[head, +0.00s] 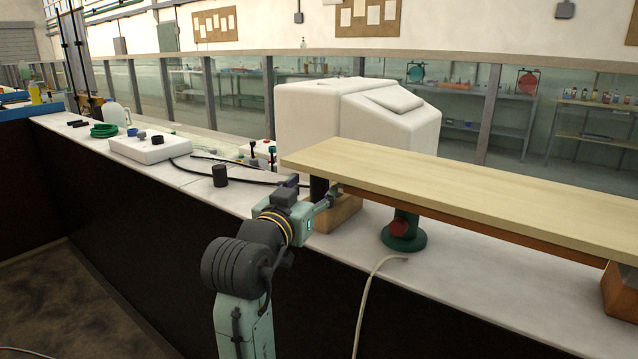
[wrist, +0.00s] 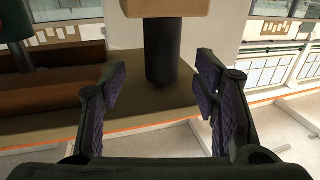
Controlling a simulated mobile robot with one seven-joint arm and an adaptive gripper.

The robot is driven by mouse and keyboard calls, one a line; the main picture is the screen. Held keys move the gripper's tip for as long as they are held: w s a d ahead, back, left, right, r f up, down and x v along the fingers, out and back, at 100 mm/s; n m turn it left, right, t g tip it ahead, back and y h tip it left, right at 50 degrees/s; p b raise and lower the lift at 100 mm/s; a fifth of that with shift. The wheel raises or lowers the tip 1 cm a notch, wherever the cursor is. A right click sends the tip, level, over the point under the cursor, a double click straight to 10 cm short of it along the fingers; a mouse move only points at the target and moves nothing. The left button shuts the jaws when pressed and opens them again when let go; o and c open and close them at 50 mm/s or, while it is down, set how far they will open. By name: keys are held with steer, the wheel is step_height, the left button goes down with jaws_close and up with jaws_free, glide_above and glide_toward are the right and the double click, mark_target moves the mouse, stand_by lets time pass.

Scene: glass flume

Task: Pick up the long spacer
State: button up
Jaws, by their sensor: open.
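A black upright cylinder, probably the long spacer (head: 318,188), stands on a wooden block (head: 338,212) beneath the left end of the pale raised board (head: 450,190). The wrist view looks inverted: the block (wrist: 165,8) is at the top, the spacer (wrist: 162,50) runs down from it, and the board's underside (wrist: 80,128) lies below. My gripper (wrist: 158,75) is open and empty. Its fingers point at the spacer, which shows ahead in the gap between them, apart from both. In the head view my gripper (head: 330,196) is beside the block, under the board's edge.
A green stand with a red knob (head: 398,228) is under the board, right of the block. A shorter black cylinder (head: 220,175) stands on the bench to the left. A pale hose (head: 368,285) hangs over the bench's front edge. A large white block (head: 350,110) stands behind.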

mark_target(316, 184)
steer(key=p+x, duration=0.1)
steer(key=x, duration=0.3)
steer(key=shift+w+a, duration=0.1)
steer(key=shift+c, duration=0.5)
steer(key=c, duration=1.2)
